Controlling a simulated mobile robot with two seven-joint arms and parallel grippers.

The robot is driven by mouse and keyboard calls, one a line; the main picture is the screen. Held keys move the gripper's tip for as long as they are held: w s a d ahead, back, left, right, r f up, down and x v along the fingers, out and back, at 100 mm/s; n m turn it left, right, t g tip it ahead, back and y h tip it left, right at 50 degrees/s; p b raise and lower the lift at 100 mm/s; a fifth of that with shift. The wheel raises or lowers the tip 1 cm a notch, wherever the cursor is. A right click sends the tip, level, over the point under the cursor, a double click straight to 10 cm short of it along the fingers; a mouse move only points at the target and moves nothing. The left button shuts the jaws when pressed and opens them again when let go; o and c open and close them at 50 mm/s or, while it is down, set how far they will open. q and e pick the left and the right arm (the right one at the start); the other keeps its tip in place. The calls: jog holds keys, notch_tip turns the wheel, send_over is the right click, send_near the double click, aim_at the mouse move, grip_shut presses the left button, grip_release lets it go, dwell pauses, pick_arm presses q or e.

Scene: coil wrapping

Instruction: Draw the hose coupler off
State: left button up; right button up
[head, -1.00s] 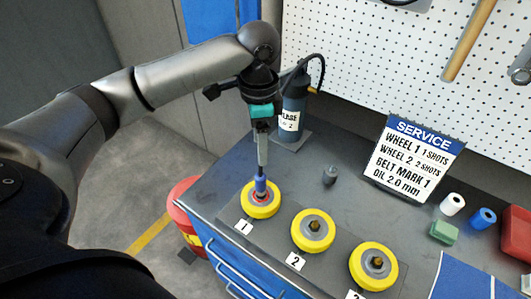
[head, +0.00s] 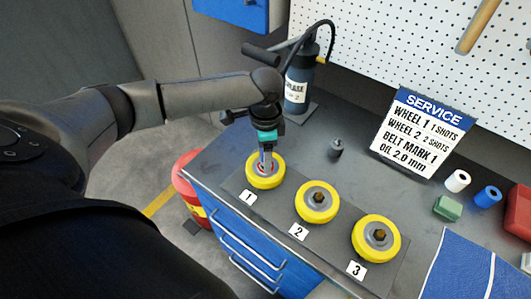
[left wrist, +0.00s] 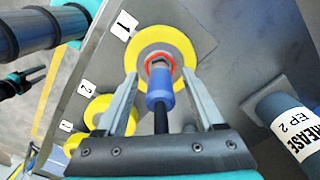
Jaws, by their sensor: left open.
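The blue hose coupler (left wrist: 160,90) sits on the hub of yellow wheel 1 (left wrist: 188,45), against a red ring (left wrist: 160,62). A black hose end runs from it back under my left gripper (left wrist: 160,76). That gripper is open, with one finger on each side of the coupler and visible gaps between. In the head view, my left gripper (head: 266,162) points down over wheel 1 (head: 279,178), and its fingers largely hide the coupler. Dark, teal-banded parts at the left edge of the left wrist view look like my right arm; its finger state is unclear.
Wheel 2 (head: 305,209) and wheel 3 (head: 362,242) stand beside wheel 1 on a dark mat. The grease canister (head: 297,88) with its hose stands behind. A small grey fitting (head: 336,148) and the service sign (head: 424,130) are to the right. A red bin (head: 186,176) stands left.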

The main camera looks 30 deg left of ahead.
pick_arm(q)
jog(key=shift+c, duration=0.4)
grip_shut()
dwell(0.7)
